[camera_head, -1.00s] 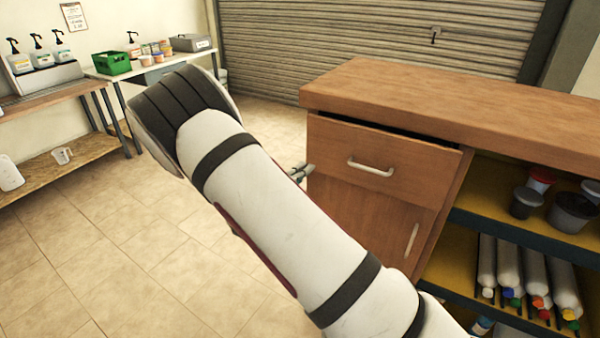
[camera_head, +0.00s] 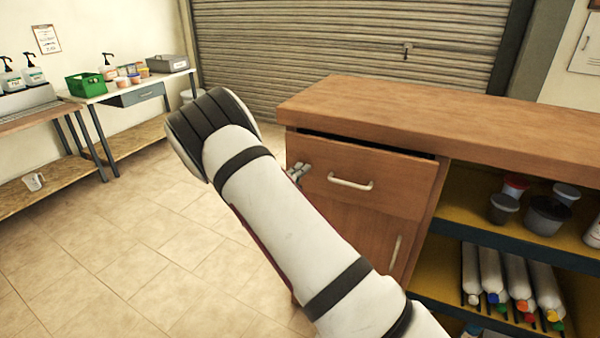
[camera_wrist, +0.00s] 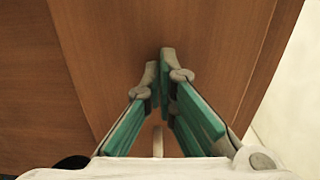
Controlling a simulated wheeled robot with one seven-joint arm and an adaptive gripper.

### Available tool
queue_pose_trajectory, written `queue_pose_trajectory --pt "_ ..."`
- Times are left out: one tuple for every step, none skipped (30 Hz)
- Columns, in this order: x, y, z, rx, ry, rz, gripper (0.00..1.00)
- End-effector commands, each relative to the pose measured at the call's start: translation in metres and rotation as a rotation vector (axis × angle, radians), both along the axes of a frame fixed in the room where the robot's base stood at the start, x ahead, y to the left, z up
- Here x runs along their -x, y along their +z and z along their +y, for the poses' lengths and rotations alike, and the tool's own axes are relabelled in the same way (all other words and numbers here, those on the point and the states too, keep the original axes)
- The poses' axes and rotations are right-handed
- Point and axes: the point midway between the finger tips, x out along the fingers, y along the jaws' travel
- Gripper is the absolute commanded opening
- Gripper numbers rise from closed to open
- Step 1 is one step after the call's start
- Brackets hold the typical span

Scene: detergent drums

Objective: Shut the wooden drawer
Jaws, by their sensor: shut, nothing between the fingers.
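The wooden drawer (camera_head: 390,190) is the top drawer of a wooden cabinet, with a pale bar handle (camera_head: 350,183). It stands slightly out, with a dark gap above its front under the cabinet top. My gripper (camera_head: 298,172) is at the left end of the drawer front, left of the handle, partly hidden behind my arm. In the wrist view my gripper (camera_wrist: 162,58) has its fingertips together and empty, pointing at a brown wooden surface (camera_wrist: 110,45). I cannot tell whether the tips touch it.
Below the drawer is a wooden door with its own handle (camera_head: 394,252). Open shelves with tubs (camera_head: 546,215) and white bottles (camera_head: 492,272) are on the right. A side table with a green crate (camera_head: 84,85) stands at the back left. The tiled floor (camera_head: 110,250) is clear.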

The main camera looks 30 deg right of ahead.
Motion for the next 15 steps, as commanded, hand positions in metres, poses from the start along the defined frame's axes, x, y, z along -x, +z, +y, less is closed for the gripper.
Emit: queue_pose_trajectory --pt "0.000 0.000 0.000 0.000 0.000 0.000 0.00" --pt "-0.001 0.000 -0.001 0.000 0.000 0.000 0.00" --pt "-0.003 0.000 -0.004 0.001 -0.001 -0.001 0.00" --pt "-0.006 -0.001 -0.008 0.001 -0.001 -0.001 0.00" --pt "-0.009 -0.001 -0.012 0.002 -0.002 -0.001 0.00" --pt "-0.014 -0.001 -0.018 0.002 -0.002 -0.003 0.00" --pt "-0.018 -0.001 -0.023 0.002 -0.002 -0.002 0.00" --pt "-0.021 -0.001 -0.027 0.002 -0.001 -0.002 0.00" --pt "-0.025 -0.002 -0.031 0.002 0.000 0.000 0.00" --pt "-0.027 -0.001 -0.034 0.002 0.000 0.000 0.00" --pt "-0.029 -0.001 -0.036 0.002 0.000 0.000 0.00" --pt "-0.031 -0.001 -0.038 0.000 0.001 0.000 0.00" --pt "-0.032 -0.001 -0.039 0.000 0.001 0.000 0.00" --pt "-0.032 0.000 -0.040 0.000 0.001 0.000 0.00" --pt "-0.032 0.000 -0.040 0.000 0.002 0.000 0.00"
